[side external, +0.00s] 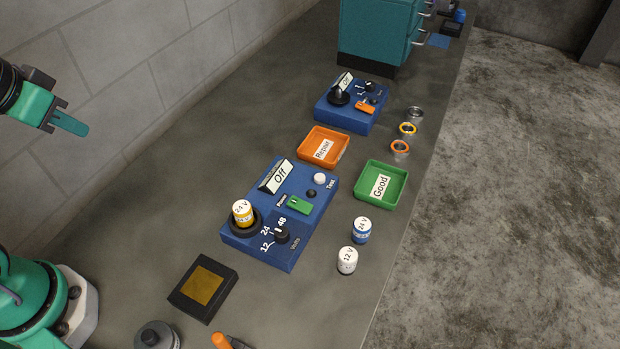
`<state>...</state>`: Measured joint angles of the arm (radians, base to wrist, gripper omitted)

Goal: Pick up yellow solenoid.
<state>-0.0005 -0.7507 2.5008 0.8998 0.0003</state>
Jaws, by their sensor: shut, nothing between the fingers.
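The yellow solenoid (243,213) has a white top marked 24 V. It stands upright in the round dark socket (244,226) of the blue test box (263,258), at the box's left end. My gripper (82,128) is at the upper left of the picture, raised well above the bench and apart from the solenoid. It is shut and empty. A blue-banded solenoid (361,230), also marked 24 V, and a white 12 V solenoid (347,260) stand on the bench to the right of the box.
An orange Repair tray (341,157) and a green Good tray (404,173) lie beyond the box. A second blue box (330,113) and a teal cabinet (370,30) stand farther back. A black block with a gold top (204,286) sits in front. The bench's right edge drops to the floor.

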